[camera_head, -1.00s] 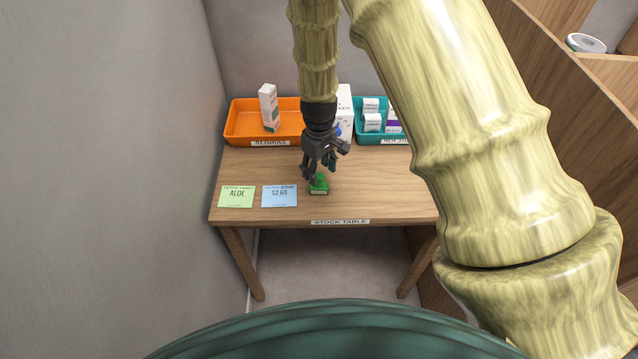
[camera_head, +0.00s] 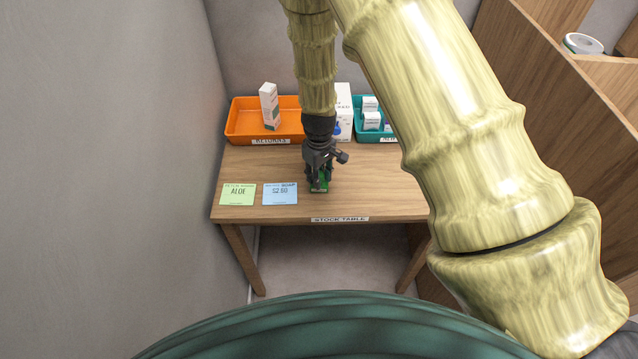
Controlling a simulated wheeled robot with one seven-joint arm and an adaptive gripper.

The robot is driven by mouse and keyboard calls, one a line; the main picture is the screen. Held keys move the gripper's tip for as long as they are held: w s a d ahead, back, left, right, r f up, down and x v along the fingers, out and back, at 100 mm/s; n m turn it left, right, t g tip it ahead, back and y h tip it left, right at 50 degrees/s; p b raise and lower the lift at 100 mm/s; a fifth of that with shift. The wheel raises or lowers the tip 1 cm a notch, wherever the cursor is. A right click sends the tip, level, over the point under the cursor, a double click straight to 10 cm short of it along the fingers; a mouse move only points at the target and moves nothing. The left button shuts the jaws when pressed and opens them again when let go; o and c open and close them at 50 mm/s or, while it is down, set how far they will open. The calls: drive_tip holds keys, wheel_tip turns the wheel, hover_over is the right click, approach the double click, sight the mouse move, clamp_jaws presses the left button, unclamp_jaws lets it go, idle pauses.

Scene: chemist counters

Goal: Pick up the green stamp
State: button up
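The green stamp (camera_head: 321,187) stands on the wooden stock table near its front edge, right of the blue card. Its lower front shows; its upper part is mostly hidden by my gripper. My gripper (camera_head: 319,182) points straight down over the stamp, with its dark fingers around the stamp's upper part. From this view I cannot tell whether the fingers are closed on it or still apart.
A green card reading "ALOE" (camera_head: 238,194) and a blue card reading "$2.60" (camera_head: 280,193) lie left of the stamp. Behind stand an orange tray (camera_head: 240,124) with a carton (camera_head: 270,106), a white box (camera_head: 344,104), and a teal tray (camera_head: 366,138) with small boxes. The table's right front is clear.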

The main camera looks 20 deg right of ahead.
drive_tip(key=shift+c, duration=0.7)
drive_tip(key=shift+r, duration=0.1)
drive_tip(key=shift+r+b, duration=0.7)
drive_tip(key=shift+r, duration=0.05)
drive_tip(key=shift+r+b, duration=0.5)
drive_tip(key=shift+r, duration=0.35)
drive_tip(key=s+a+r+b, duration=0.1)
drive_tip(key=s+b, duration=0.4)
drive_tip(key=s, duration=1)
drive_tip(key=shift+s+a+r, duration=0.3)
drive_tip(key=shift+s+a, duration=0.1)
drive_tip(key=shift+a, duration=0.5)
